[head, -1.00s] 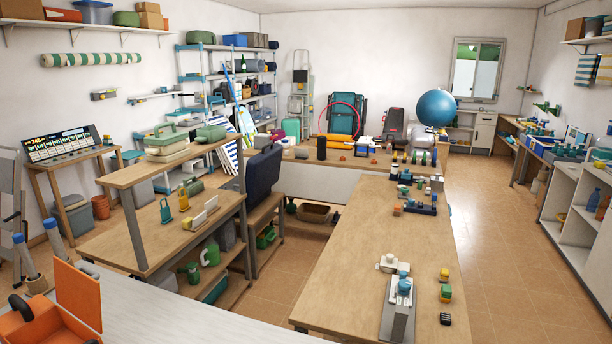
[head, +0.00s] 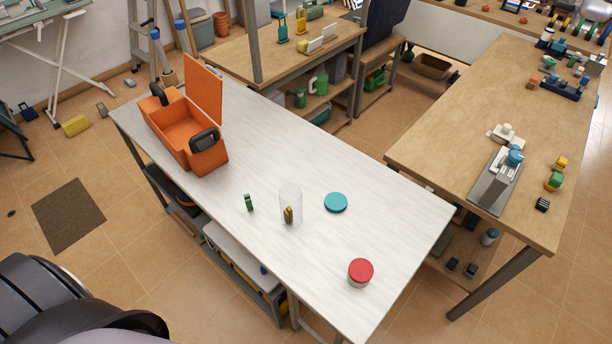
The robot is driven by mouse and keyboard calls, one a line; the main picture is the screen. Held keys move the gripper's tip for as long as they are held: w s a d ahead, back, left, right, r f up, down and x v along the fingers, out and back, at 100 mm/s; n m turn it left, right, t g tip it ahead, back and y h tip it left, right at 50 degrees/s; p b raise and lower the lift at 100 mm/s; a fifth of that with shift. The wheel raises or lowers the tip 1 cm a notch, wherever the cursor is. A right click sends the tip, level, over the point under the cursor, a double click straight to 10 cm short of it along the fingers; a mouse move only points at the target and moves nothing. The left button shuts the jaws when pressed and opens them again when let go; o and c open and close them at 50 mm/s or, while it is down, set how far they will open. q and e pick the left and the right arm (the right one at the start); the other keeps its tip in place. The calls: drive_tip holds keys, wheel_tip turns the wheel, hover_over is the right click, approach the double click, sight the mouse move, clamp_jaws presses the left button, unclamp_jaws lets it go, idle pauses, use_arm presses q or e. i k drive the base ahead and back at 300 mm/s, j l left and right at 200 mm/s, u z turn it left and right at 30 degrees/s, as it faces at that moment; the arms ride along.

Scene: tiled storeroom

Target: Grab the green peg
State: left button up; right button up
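A small green peg (head: 249,203) stands on the white table (head: 300,162), near its front edge and just left of a clear cylinder. The clear cylinder (head: 290,205) is see-through and has a brownish-gold peg (head: 288,215) in its lower part. Neither of my grippers shows in the head view. Only a dark, rounded part of my own body fills the lower left corner.
A teal disc (head: 336,202) and a red-lidded round container (head: 360,272) are right of the cylinder. An open orange box (head: 188,131) with black handles stands at the table's left end. A wooden table (head: 440,150) stands to the right.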

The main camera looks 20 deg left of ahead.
sight(247, 199)
drive_tip(key=u, duration=1.2)
drive_tip(key=j+z, duration=0.1)
drive_tip(key=j, duration=0.65)
